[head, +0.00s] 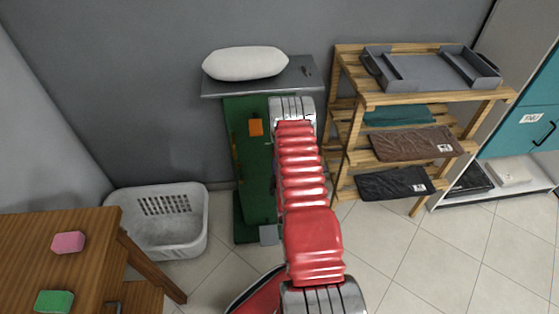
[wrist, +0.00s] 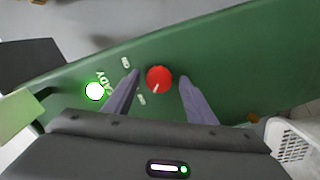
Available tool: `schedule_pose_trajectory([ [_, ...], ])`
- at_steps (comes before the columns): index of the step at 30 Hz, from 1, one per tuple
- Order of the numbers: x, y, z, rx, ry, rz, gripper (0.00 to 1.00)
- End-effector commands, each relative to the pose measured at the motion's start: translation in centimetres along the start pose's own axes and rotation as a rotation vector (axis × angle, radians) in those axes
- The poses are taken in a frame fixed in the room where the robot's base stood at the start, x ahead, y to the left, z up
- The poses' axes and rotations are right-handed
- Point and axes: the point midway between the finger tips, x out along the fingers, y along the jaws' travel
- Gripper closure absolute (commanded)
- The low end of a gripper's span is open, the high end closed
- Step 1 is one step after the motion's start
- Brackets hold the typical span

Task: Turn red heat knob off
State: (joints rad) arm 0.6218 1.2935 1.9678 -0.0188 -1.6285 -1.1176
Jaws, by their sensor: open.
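The red heat knob (wrist: 159,79) is on a green panel in the wrist view, with a pale pointer line on its face pointing toward the lower left. Small white marks are printed to its left. My gripper (wrist: 160,78) is open, with one purple finger on each side of the knob. I cannot tell whether the fingers touch it. A lit white-green lamp (wrist: 94,91) beside partly readable lettering ending in "ADY" is left of the knob. In the head view the green press cabinet (head: 250,170) stands against the wall, and my red arm hides its right side and the knob.
A white pad (head: 245,63) lies on the grey top (head: 225,88) of the cabinet. A white basket (head: 160,240) stands left of it. A wooden shelf rack (head: 341,120) with folded cloths is close on the right. A wooden table (head: 30,245) is at lower left.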

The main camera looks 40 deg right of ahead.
Motion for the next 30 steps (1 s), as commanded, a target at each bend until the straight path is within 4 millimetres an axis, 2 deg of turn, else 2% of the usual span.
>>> schedule_pose_trajectory([
  [5,-0.2,0.0,-0.1,0.000,0.002,0.001,0.49],
  [11,-1.9,0.0,0.0,0.000,0.001,0.000,0.49],
  [30,-12.4,-0.1,0.1,0.000,-0.001,-0.003,0.49],
])
